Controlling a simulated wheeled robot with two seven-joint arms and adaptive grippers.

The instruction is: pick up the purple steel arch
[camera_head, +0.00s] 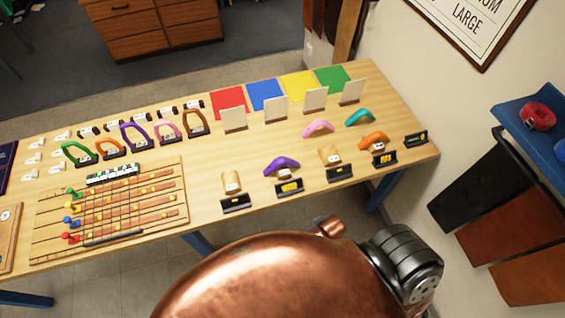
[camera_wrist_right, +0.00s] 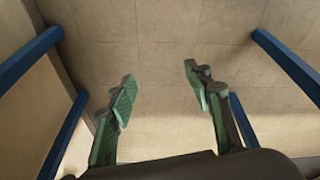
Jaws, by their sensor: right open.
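Two purple arched pieces show in the head view. A narrow, pointed purple arch (camera_head: 135,134) stands in the row of coloured arches at the left of the table, between an orange one and a pink one, with a small pale label at its foot. A wider, curved purple piece (camera_head: 281,166) sits near the front edge, behind a black block with a yellow tag. I cannot tell from the picture which is steel. My right gripper (camera_wrist_right: 160,90) is open and empty in the right wrist view, with floor beyond its fingers. My left gripper is not in view.
A slotted wooden board (camera_head: 110,212) with coloured pegs lies in front of the arch row. Red, blue, yellow and green (camera_head: 332,79) squares line the back edge, with upright pale cards before them. Blue table legs (camera_wrist_right: 52,150) flank the floor in the right wrist view.

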